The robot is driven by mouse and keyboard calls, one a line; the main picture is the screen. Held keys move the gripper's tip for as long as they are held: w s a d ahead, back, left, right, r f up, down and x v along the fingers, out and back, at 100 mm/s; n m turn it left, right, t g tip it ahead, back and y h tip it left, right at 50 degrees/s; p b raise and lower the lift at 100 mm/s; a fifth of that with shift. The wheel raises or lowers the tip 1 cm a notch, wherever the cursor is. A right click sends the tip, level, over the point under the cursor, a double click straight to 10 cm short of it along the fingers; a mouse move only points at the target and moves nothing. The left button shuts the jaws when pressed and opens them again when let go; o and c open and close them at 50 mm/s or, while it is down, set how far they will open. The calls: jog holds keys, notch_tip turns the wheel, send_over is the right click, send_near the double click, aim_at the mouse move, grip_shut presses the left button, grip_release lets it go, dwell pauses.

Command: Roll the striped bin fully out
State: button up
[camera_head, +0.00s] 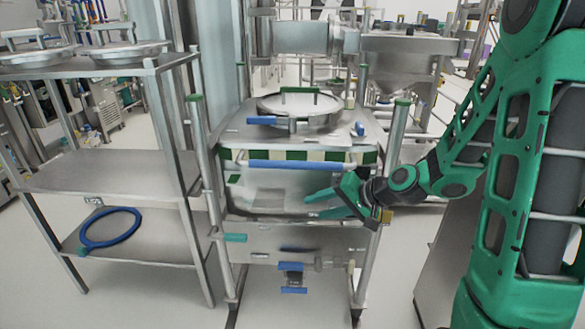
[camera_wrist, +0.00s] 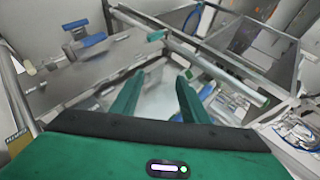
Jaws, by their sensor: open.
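The striped bin (camera_head: 270,190) is a steel box with a green-and-white band along its upper front edge. It sits inside a metal frame with upright posts. A long blue handle bar (camera_head: 290,164) runs across its front just below the stripes. My gripper (camera_head: 308,205) is open and empty in front of the bin's right half, lower than the handle bar and apart from it. In the wrist view, the two green fingers of my gripper (camera_wrist: 160,76) are spread, with nothing between them. The bin's wheels or base cannot be made out clearly.
A round lid (camera_head: 300,107) with a green handle tops the bin. A blue-handled valve (camera_head: 292,278) hangs below it. A steel shelf (camera_head: 105,172) with a blue ring (camera_head: 110,229) stands close on the left. Floor in front and to the right is clear.

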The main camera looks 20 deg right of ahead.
jog(key=w+r+m+t+y, duration=0.1)
jog(key=w+r+m+t, duration=0.15)
jog(key=w, duration=0.25)
jog(key=m+t, duration=0.4)
jog(key=m, duration=0.1)
send_near(297, 167)
jog(key=w, duration=0.1)
jog(key=shift+h, duration=0.3)
jog(key=x, duration=1.1)
jog(key=shift+s+a, duration=0.15)
jog(key=shift+a, duration=0.15)
grip_shut()
